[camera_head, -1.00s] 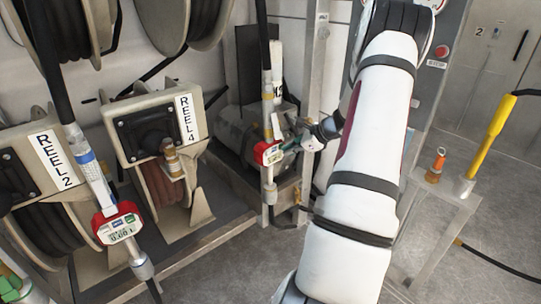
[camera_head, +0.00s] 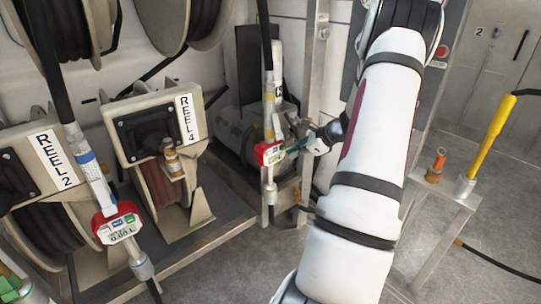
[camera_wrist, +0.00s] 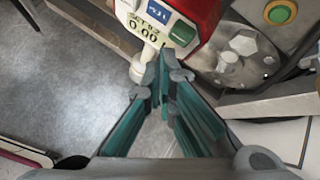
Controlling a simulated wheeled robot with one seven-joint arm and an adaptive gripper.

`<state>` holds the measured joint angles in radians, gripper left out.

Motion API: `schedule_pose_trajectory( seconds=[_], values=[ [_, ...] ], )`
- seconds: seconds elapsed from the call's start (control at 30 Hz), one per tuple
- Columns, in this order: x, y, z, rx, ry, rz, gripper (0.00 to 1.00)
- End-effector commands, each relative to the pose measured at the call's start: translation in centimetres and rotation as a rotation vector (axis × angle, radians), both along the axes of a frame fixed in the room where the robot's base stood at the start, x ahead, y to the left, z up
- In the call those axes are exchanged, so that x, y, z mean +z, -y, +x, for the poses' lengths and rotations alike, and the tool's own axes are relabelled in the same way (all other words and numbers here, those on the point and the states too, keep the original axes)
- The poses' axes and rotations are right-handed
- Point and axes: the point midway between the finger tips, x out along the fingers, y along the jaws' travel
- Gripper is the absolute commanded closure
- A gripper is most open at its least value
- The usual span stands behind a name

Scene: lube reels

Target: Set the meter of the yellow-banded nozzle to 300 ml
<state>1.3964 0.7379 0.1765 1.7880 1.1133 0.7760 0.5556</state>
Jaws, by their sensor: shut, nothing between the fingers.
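The yellow-banded nozzle (camera_head: 268,97) hangs upright beside the metal post in the head view, with a red-cased meter (camera_head: 268,153) on it. In the wrist view the meter's white face (camera_wrist: 135,12) is close, with a small display (camera_wrist: 143,27) that seems to read 0.00, a blue button (camera_wrist: 158,13) and a green button (camera_wrist: 182,33). The top of the meter is cut off. My gripper (camera_wrist: 166,68) is shut and empty, its tips just below the green button. I cannot tell whether they touch the meter. In the head view my gripper (camera_head: 294,150) is right of the meter.
A blue-banded nozzle with a red meter (camera_head: 118,225) hangs at left by the Reel 2 housing. The Reel 4 housing (camera_head: 150,130) stands behind. A small stand (camera_head: 445,200) at right holds a yellow handle (camera_head: 490,135).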

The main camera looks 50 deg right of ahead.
Motion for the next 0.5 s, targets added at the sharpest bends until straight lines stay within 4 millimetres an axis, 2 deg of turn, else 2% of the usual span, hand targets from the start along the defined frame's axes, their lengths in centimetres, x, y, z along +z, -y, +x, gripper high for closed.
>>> schedule_pose_trajectory(
  seconds=[0.5],
  values=[
    [0.00,0.19,0.66,0.001,0.000,0.001,1.00]
  ],
)
